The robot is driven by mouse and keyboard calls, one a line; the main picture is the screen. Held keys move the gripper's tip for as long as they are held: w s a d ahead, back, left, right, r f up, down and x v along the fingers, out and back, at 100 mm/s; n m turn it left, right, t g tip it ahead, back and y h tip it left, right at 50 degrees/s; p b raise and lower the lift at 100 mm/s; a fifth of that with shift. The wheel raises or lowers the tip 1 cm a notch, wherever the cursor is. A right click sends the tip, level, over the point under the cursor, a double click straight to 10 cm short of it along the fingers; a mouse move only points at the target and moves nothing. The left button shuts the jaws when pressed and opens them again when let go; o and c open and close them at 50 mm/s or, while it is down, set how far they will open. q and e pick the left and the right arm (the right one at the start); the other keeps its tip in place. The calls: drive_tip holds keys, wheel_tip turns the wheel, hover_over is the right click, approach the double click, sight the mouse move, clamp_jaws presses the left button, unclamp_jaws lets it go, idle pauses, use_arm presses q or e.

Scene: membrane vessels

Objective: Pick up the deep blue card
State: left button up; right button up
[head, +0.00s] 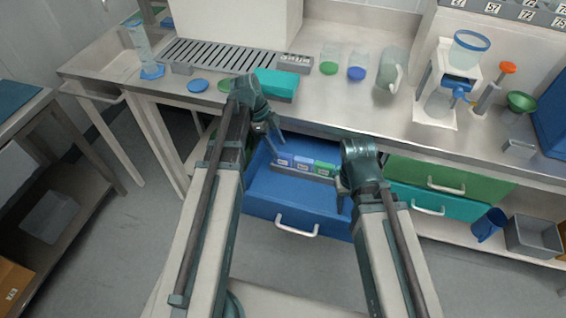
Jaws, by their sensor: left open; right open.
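The blue drawer (262,190) is pulled open below the bench. In it stands a grey rack (300,172) with a short row of cards with pale labels. The leftmost card (284,160) looks deep blue, beside a lighter violet-blue card (302,162) and a green card (322,167); the shades are hard to tell at this size. My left gripper (272,138) is open and empty, above the drawer's back left, just behind the leftmost card and apart from it. My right gripper (344,192) is open and empty at the drawer's right side, partly covering it.
The bench edge runs close behind both grippers. A teal box (277,84), jars with green (329,66) and blue (357,72) contents and a pitcher (391,70) stand on the bench. The front of the blue drawer is clear.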

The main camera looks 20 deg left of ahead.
sight(282, 154)
use_arm(q)
drive_tip(key=b+x, duration=0.2)
drive_tip(key=x, duration=0.1)
drive_tip(key=b+x, duration=0.2)
drive_tip(key=shift+s+d, duration=0.1)
drive_tip(key=shift+s, duration=0.2)
use_arm(e)
wheel_tip(282, 154, down, 5)
drive_tip(key=shift+r, duration=0.3)
use_arm(q)
drive_tip(key=shift+r, duration=0.1)
clamp_jaws()
